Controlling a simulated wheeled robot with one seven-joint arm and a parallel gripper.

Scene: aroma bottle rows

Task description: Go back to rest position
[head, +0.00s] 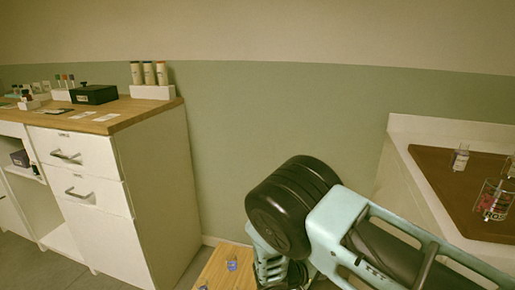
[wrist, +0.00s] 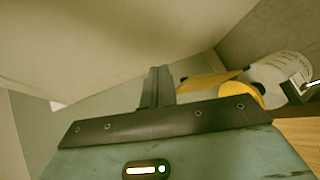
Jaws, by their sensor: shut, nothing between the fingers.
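My gripper (wrist: 158,76) shows in the wrist view with its dark fingers together and nothing between them. It is not clearly visible in the head view, where my arm folds downward at the bottom centre. In the wrist view a large pale surface fills the area beyond the fingers, and they look clear of it. A yellow round item (wrist: 244,94) lies to the right of the fingers; I cannot tell what it is.
A white cabinet (head: 150,190) with a wooden top bearing bottles and a black box (head: 94,94) stands left. A low wooden surface (head: 222,268) with small glass items is beside my arm. A brown-topped counter (head: 440,185) with glassware is right. Some floor shows lower left.

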